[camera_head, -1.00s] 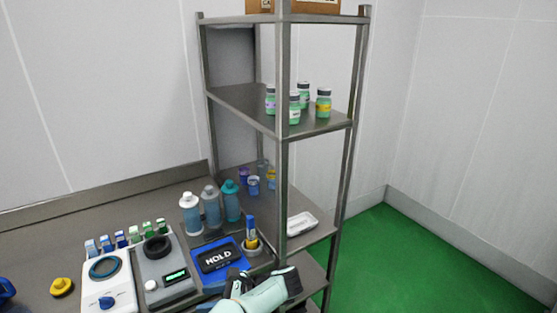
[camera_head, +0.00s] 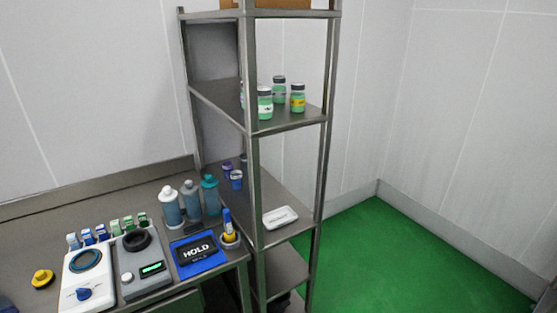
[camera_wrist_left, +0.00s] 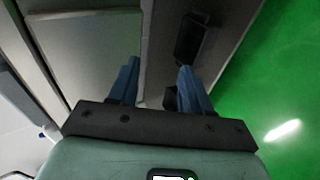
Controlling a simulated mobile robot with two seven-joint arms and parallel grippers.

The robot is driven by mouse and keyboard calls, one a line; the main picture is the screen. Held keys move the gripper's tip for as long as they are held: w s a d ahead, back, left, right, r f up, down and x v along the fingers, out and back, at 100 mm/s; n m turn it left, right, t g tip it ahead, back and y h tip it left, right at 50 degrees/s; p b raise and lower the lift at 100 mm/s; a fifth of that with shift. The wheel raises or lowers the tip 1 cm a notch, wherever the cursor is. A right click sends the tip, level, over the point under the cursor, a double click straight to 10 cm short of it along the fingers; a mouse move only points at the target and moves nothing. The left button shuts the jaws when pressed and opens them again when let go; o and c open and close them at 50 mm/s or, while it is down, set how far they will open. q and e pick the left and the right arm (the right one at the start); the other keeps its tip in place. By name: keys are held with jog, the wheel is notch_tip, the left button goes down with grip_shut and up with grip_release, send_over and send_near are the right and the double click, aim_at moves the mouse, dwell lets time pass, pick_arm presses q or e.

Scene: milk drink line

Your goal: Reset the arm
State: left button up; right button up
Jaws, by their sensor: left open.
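My left gripper (camera_wrist_left: 157,85) shows in the left wrist view. Its two blue fingers are apart with nothing between them. It points down past a grey panel edge, with the green floor to the right. It is not in the head view. My right gripper is in neither view.
A metal shelf rack (camera_head: 250,160) stands in the middle, with several green jars (camera_head: 265,103) and a white tray (camera_head: 280,217). The bench holds bottles (camera_head: 190,200), a blue HOLD mat (camera_head: 197,253), a black-ringed device (camera_head: 138,260) and a white device (camera_head: 88,278). The green floor (camera_head: 400,255) at right is clear.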

pick_arm(q)
jog(key=s+d+f+m+g+h, duration=0.3)
jog(key=s+f+m+h, duration=0.2)
jog(key=s+f+m, duration=0.5)
jog(key=s+d+m+g+h, duration=0.3)
jog(key=s+d+m, duration=0.1)
jog(key=s, duration=0.8)
jog(key=s+d+m+g+h, duration=0.2)
jog(key=s+m, duration=0.4)
jog(key=s, duration=0.6)
jog(key=shift+s+d+f+m+g+h, duration=0.25)
jog(key=shift+d+m+g+h, duration=0.15)
jog(key=shift+d+g, duration=0.6)
jog(key=shift+c, duration=0.5)
